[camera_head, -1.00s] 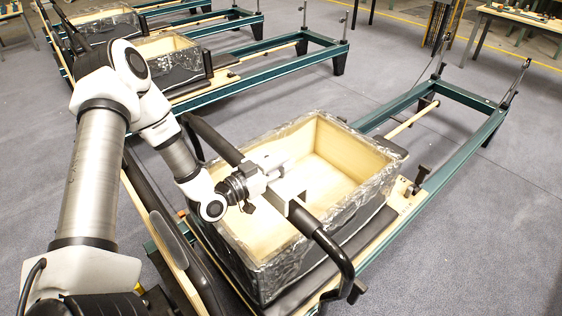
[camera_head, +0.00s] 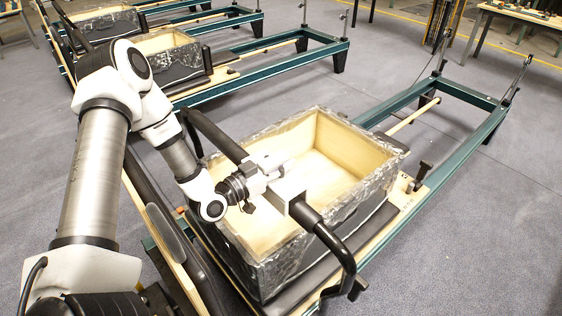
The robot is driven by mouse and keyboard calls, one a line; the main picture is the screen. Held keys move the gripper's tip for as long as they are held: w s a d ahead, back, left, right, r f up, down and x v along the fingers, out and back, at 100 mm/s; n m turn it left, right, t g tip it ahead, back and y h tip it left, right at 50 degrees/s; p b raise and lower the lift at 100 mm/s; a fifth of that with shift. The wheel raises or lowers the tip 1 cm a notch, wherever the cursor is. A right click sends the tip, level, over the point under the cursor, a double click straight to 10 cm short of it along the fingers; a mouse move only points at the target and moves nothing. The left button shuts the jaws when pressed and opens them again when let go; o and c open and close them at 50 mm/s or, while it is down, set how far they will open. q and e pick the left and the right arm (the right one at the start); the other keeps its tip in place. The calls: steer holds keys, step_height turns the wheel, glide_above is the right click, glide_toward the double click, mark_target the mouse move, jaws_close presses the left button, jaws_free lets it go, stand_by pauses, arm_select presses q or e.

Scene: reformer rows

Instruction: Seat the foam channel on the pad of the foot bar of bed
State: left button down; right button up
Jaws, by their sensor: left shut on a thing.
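The foot bar (camera_head: 335,245) is a black bent tube that crosses over the near end of the bed (camera_head: 463,94), with a thicker black pad along its middle. A small grey block-shaped piece, the foam channel (camera_head: 287,194), is at the middle of the pad. My left gripper (camera_head: 272,177) is shut on it, reaching in from the left above the bar. The channel appears to be over or around the pad, but its underside is hidden, so I cannot tell whether it is fully down. My right gripper is not in view.
A large open wooden box (camera_head: 345,150) with a dark, shiny wrapped outside stands on the bed's carriage, under and beyond the bar. More beds with similar boxes (camera_head: 165,45) stand behind at upper left. Grey floor is free at right.

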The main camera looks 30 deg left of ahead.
arm_select(q)
steer(key=shift+f+b, duration=1)
steer(key=shift+f, duration=0.2)
steer(key=c, duration=0.8)
jaws_free()
steer(key=shift+r, duration=0.15)
step_height(320, 180, up, 10)
steer(key=shift+f, duration=0.1)
